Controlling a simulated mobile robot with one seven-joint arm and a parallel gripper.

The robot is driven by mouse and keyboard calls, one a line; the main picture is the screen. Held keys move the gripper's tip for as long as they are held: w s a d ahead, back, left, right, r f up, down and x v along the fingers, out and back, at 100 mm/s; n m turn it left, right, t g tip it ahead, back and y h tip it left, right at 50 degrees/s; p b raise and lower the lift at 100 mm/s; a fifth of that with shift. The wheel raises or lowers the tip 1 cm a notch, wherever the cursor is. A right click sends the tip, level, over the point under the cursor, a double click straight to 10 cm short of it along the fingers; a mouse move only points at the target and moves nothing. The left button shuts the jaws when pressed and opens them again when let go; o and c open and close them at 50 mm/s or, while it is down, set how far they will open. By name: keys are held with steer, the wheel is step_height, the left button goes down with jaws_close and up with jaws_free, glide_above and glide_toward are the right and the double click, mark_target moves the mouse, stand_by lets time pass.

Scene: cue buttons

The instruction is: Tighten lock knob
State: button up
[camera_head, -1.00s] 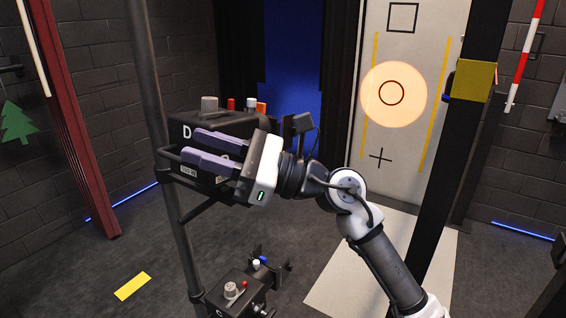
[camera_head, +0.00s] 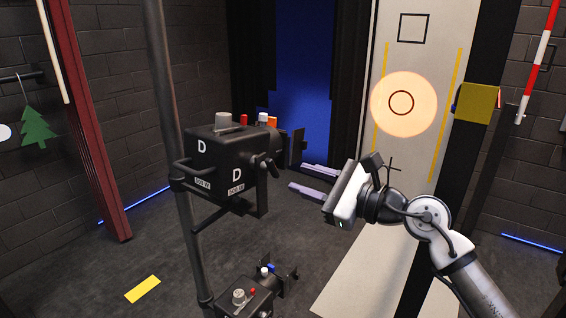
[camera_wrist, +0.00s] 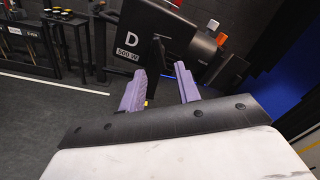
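The black lamp marked D (camera_head: 222,155) hangs on the stand pole. A dark knob with a winged handle (camera_head: 270,165) sticks out on the right side of its bracket. In the wrist view the lamp (camera_wrist: 130,30) is ahead, and its dark bracket arm (camera_wrist: 157,52) shows between my fingers; I cannot clearly make out the knob there. My gripper (camera_head: 297,176) has two purple fingers, apart and empty, pointing left toward the knob with a gap between. In the wrist view my gripper (camera_wrist: 160,68) is open, with nothing held.
A second, lower lamp (camera_head: 245,297) with small knobs is on the same pole (camera_head: 172,120). Black flaps (camera_head: 298,148) jut from lamp D near my fingers. A pale panel with a glowing disc (camera_head: 403,104) stands behind my arm. Open floor lies left, with a yellow strip (camera_head: 142,289).

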mark_target(276, 170)
steer(key=p+x, duration=0.2)
steer(key=x, duration=0.4)
steer(key=shift+c, duration=0.4)
jaws_close()
